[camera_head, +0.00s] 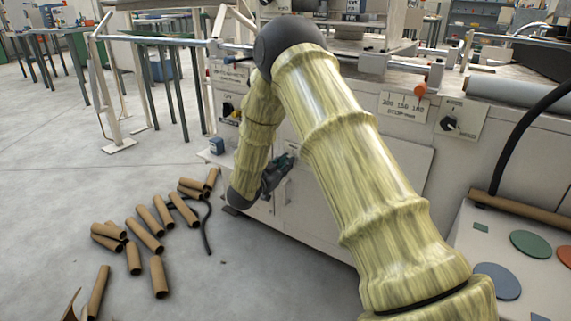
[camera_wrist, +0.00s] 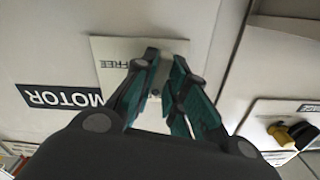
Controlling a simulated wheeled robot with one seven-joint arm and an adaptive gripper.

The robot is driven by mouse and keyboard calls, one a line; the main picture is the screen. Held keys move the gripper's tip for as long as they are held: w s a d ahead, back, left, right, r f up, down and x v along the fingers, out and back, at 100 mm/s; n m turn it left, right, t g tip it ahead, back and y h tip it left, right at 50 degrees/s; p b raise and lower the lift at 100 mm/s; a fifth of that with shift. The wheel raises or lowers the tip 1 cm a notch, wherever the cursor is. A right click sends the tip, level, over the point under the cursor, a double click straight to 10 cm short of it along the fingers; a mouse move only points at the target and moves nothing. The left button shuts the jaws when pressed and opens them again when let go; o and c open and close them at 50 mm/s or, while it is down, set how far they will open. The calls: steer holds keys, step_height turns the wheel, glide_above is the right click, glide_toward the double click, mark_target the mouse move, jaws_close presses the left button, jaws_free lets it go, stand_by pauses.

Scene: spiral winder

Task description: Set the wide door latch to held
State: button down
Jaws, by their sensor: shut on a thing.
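My gripper (camera_head: 289,159) is at the front of the pale machine cabinet, low and near the middle of the head view. In the wrist view, its two green-and-black fingers (camera_wrist: 168,62) reach over a cream plate (camera_wrist: 115,48) with the upside-down word FREE. The fingers are shut on a small part at this plate, which I take to be the wide door latch. The fingers hide nearly all of the latch, so its exact setting cannot be read. The word HELD is not visible on this plate.
An upside-down MOTOR label (camera_wrist: 62,96) is beside the plate. A black-and-yellow knob (camera_wrist: 294,133) is at the wrist view's right. Several cardboard tubes (camera_head: 145,235) lie on the floor at left. Another black knob (camera_head: 449,124) is on the machine's upper right.

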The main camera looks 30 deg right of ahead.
steer(key=shift+r+n+p, duration=0.25)
steer(key=shift+n+p, duration=0.05)
steer(key=shift+p, duration=0.6)
steer(key=n+p, duration=0.2)
steer(key=p, duration=0.2)
steer(key=shift+f, duration=0.25)
steer(key=c, duration=1.4)
jaws_free()
steer(key=shift+c, duration=0.2)
steer(key=shift+a, duration=0.1)
steer(key=v, duration=1.1)
steer(key=shift+s+a, duration=0.2)
steer(key=shift+a, duration=0.15)
